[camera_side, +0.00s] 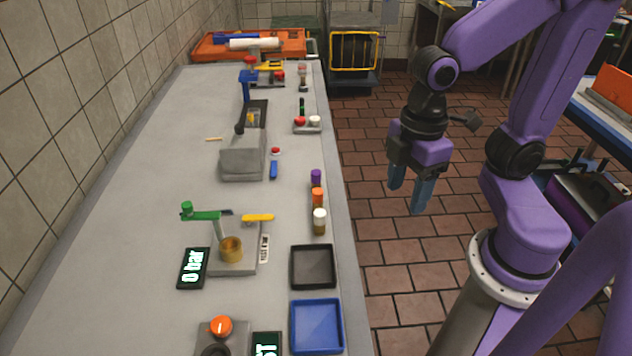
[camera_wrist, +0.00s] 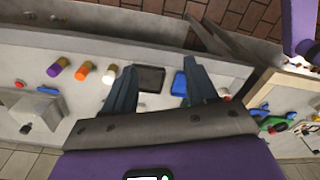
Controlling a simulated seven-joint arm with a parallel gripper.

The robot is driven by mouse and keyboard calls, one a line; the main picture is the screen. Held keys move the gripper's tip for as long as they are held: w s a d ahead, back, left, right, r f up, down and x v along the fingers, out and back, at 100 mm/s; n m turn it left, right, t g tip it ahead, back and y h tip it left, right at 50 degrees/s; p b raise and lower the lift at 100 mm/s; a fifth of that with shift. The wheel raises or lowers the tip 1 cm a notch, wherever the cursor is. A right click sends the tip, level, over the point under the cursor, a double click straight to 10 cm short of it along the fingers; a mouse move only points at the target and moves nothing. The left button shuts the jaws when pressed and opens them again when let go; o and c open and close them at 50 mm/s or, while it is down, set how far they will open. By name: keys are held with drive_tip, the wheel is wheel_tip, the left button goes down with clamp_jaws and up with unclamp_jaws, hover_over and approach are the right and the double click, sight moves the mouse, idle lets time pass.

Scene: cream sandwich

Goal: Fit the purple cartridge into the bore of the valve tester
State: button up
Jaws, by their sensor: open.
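The purple cartridge (camera_side: 316,177) stands on the bench near its right edge, at the far end of a short row of capped cartridges. It also shows at the left of the wrist view (camera_wrist: 55,70). The valve tester (camera_side: 222,262) sits on the bench to the left, with a green lever, a yellow lever and a brass cup (camera_side: 231,250) that seems to hold the bore. A display beside it reads "0 bar". My gripper (camera_side: 406,198) is open and empty, off the bench's right edge over the floor. The tester is not clearly visible in the wrist view.
Orange-capped (camera_side: 317,198) and white-capped (camera_side: 319,221) cartridges stand beside the purple one. A black tray (camera_side: 313,267) and a blue tray (camera_side: 317,327) lie nearer. A grey block fixture (camera_side: 243,160) stands farther back. An orange-button device (camera_side: 221,327) is at the front.

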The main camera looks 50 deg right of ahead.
drive_tip(key=w+n, duration=0.1)
drive_tip(key=w, duration=0.5)
drive_tip(key=n+y, duration=0.1)
drive_tip(key=n, duration=0.3)
hover_over(316, 172)
drive_tip(key=d, duration=0.3)
drive_tip(key=a+f, duration=0.1)
drive_tip(key=f, duration=0.4)
drive_tip(key=a+f, duration=0.1)
drive_tip(key=f, duration=0.4)
drive_tip(key=a+f, duration=0.1)
drive_tip(key=f, duration=0.5)
clamp_jaws()
